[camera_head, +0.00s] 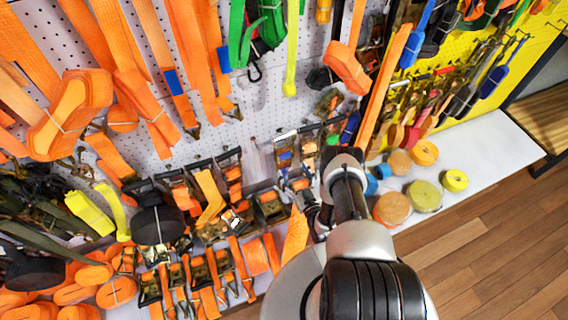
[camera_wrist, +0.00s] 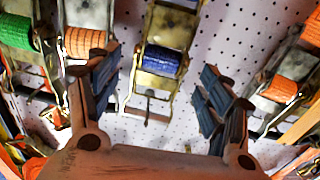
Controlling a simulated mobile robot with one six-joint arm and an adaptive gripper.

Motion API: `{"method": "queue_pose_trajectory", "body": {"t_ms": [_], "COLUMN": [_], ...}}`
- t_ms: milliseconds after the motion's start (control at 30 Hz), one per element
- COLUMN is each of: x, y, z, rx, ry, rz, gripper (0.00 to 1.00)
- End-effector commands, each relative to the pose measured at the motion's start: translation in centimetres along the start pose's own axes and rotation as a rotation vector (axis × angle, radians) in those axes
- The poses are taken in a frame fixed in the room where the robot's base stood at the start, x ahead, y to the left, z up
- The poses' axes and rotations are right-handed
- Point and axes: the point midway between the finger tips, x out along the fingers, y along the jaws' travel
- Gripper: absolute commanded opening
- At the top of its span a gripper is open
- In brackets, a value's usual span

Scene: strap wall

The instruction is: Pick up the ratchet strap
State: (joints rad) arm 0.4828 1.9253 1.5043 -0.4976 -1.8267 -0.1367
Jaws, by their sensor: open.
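In the wrist view, a brass-coloured ratchet strap with blue webbing on its spool (camera_wrist: 162,62) hangs against the white pegboard. It lies between the two fingers of my gripper (camera_wrist: 160,82), which are spread apart and empty. The ratchet appears beyond the fingers, and I see no contact. An orange-webbed ratchet (camera_wrist: 86,40) hangs to its left, and a green-webbed one (camera_wrist: 15,42) at the far left. Another orange one (camera_wrist: 281,90) is at the right. In the head view, my arm hides most of the gripper. Several similar ratchets, such as one with orange webbing (camera_head: 270,207), sit there.
A white perforated wall (camera_head: 275,110) carries many hanging orange straps (camera_head: 70,110). Rolled webbing (camera_head: 424,196) lies on the white shelf (camera_head: 485,150) to the right. A yellow panel (camera_head: 530,50) holds more straps. The wooden floor (camera_head: 480,250) is clear at lower right.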

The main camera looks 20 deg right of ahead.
Motion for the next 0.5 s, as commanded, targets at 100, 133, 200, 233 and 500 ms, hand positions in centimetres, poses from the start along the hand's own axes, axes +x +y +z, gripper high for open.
{"method": "queue_pose_trajectory", "body": {"t_ms": [100, 133, 200, 233, 500], "x": [2.1, 2.4, 3.0, 3.2, 6.0], "y": [-0.1, 0.0, 0.0, -0.1, -0.4], "z": [0.1, 0.1, 0.1, 0.1, 0.4], "rx": [-0.001, -0.001, 0.000, 0.001, -0.001], "ry": [0.002, 0.002, 0.000, 0.000, 0.002], "rz": [-0.002, -0.001, -0.001, -0.001, -0.002], "gripper": [0.72, 0.72, 0.72, 0.72, 0.72]}}
